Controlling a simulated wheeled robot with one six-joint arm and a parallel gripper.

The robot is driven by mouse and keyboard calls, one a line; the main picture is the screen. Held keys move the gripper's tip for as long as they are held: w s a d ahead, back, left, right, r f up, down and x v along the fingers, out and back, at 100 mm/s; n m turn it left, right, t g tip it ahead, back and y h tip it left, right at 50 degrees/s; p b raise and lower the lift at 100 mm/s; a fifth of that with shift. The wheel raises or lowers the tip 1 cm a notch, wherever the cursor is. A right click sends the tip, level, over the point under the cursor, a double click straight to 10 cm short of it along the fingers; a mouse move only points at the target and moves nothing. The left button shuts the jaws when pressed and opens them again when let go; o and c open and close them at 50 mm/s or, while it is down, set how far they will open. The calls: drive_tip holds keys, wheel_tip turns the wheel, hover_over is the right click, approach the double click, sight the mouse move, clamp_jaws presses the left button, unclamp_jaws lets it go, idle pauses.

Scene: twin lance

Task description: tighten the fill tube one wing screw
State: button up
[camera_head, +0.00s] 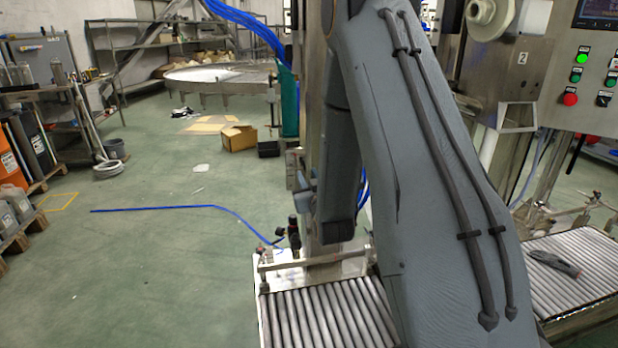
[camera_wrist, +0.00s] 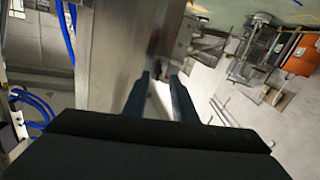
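My gripper (camera_wrist: 161,77) shows in the wrist view as two dark fingers with a clear gap between them. It looks open, and no held thing can be made out. A small dark shape lies at the fingertips, beside a broad metal column (camera_wrist: 110,60). I cannot tell whether this shape is the wing screw of fill tube one. In the head view my grey arm crosses the middle, and I cannot make out my gripper there. The steel column (camera_head: 318,90) stands partly behind my arm. No fill tube or wing screw can be clearly identified.
A roller conveyor (camera_head: 325,318) lies at the bottom centre. Another roller bed (camera_head: 565,265) with a dark tool (camera_head: 556,263) on it is at right, below a button panel (camera_head: 592,75). Blue hoses (camera_head: 250,22) hang near the column. Open green floor (camera_head: 150,260) is at left.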

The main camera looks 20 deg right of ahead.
sight(304, 164)
drive_tip(key=shift+w+d+r+b, duration=0.1)
drive_tip(key=shift+w+d+b, duration=0.15)
drive_tip(key=shift+w, duration=0.85)
drive_tip(key=shift+w+d+f+b, duration=0.1)
drive_tip(key=shift+w+d+b, duration=0.15)
drive_tip(key=shift+w, duration=0.8)
drive_tip(key=shift+w+d+r+b, duration=0.1)
drive_tip(key=shift+w+d+b, duration=0.15)
drive_tip(key=shift+w, duration=0.85)
drive_tip(key=shift+w+r, duration=0.1)
drive_tip(key=shift+r, duration=0.15)
drive_tip(key=shift+t, duration=0.3)
drive_tip(key=c, duration=0.3)
drive_tip(key=shift+m, duration=0.7)
drive_tip(key=shift+c, duration=1.4)
drive_tip(key=shift+m, duration=1)
clamp_jaws()
drive_tip(key=shift+m, duration=0.5)
